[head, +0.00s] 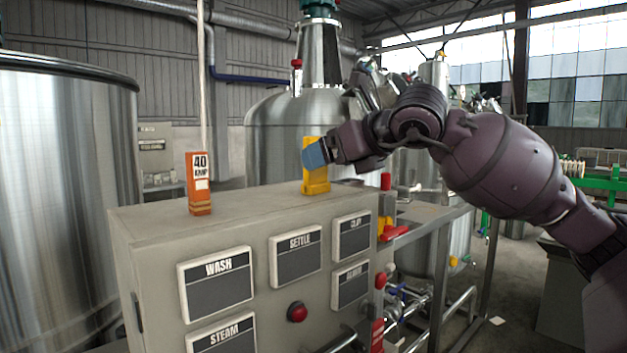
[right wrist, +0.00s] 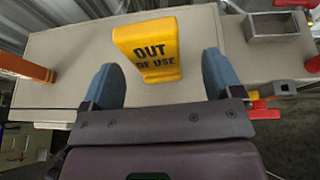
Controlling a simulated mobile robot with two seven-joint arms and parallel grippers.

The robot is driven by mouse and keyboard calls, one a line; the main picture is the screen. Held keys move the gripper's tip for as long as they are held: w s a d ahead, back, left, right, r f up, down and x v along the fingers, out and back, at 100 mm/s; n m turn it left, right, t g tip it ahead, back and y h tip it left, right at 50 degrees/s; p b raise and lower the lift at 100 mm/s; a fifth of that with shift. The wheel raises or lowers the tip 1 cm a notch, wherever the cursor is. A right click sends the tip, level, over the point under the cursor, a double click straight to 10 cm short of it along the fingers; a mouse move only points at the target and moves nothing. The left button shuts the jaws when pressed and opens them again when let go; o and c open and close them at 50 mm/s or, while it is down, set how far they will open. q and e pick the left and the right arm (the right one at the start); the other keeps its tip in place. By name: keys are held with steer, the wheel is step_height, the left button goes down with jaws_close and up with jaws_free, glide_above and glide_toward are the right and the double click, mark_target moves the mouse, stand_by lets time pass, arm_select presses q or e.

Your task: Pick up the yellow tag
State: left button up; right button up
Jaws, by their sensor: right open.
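The yellow tag (head: 318,183) stands upright on top of the grey control cabinet (head: 250,200), near its back right. In the right wrist view the yellow tag (right wrist: 150,47) reads "OUT OF USE". My right gripper (head: 315,155) is at the tag in the head view, and one blue finger covers part of it. In the right wrist view my right gripper (right wrist: 160,75) is open, with its two blue fingers apart and the tag ahead between them. I see a gap on both sides of the tag. My left gripper is not in view.
An orange tag (head: 200,185) marked "40" stands on the cabinet top to the left, with a thin pole rising behind it. A grey open box (right wrist: 272,27) and red handles (right wrist: 262,110) lie right of the tag. Steel tanks (head: 65,200) stand around the cabinet.

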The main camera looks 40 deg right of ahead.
mark_target(317, 183)
steer(key=shift+w+a+f, duration=0.1)
steer(key=shift+w+f, duration=0.1)
steer(key=shift+w, duration=0.2)
steer(key=shift+a+b+x, duration=0.2)
steer(key=shift+b+x, duration=0.4)
steer(key=shift+x, duration=1.55)
steer(key=shift+r, duration=0.1)
steer(key=c, duration=1)
steer(key=shift+c, duration=0.2)
